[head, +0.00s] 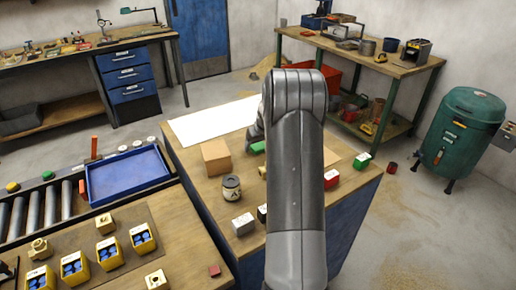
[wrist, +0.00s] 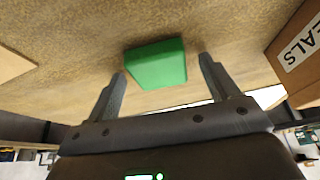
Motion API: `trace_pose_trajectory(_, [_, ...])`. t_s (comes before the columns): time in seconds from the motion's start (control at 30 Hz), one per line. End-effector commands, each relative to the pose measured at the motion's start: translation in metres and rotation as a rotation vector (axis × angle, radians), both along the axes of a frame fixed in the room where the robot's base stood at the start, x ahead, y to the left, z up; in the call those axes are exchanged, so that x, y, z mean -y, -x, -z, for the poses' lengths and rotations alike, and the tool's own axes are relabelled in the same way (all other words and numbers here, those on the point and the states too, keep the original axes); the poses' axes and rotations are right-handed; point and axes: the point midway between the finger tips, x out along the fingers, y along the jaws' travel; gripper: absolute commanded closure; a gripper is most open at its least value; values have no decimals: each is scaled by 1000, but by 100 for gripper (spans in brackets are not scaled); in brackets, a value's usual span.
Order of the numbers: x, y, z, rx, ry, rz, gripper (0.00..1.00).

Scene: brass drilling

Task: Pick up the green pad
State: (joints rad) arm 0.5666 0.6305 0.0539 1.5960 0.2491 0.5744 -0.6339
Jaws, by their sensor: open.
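The green pad (wrist: 157,64) is a flat green block lying on the wooden table, seen in the wrist view just beyond and between my fingertips. In the head view a small part of the green pad (head: 258,147) shows at the left edge of my arm; the rest is hidden behind the arm. My gripper (wrist: 160,68) is open, one finger to each side of the pad, and I see no contact. In the head view my arm covers most of the gripper.
A cardboard box (head: 216,157) stands left of the pad; a lettered box (wrist: 297,55) shows at right in the wrist view. A jar (head: 231,187), a grey-white block (head: 243,224) and a green-and-white box (head: 362,161) stand on the same table. A white sheet (head: 212,122) lies behind.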

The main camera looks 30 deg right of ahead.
Motion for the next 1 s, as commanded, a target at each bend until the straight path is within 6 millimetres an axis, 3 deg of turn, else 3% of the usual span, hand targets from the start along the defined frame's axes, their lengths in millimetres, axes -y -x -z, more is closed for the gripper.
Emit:
trace_pose_trajectory(0.13, [0,0,-1,1,0,0,22])
trace_pose_trajectory(0.7, [0,0,-1,1,0,0,68])
trace_pose_trajectory(1.0, [0,0,-4,2,1,0,69])
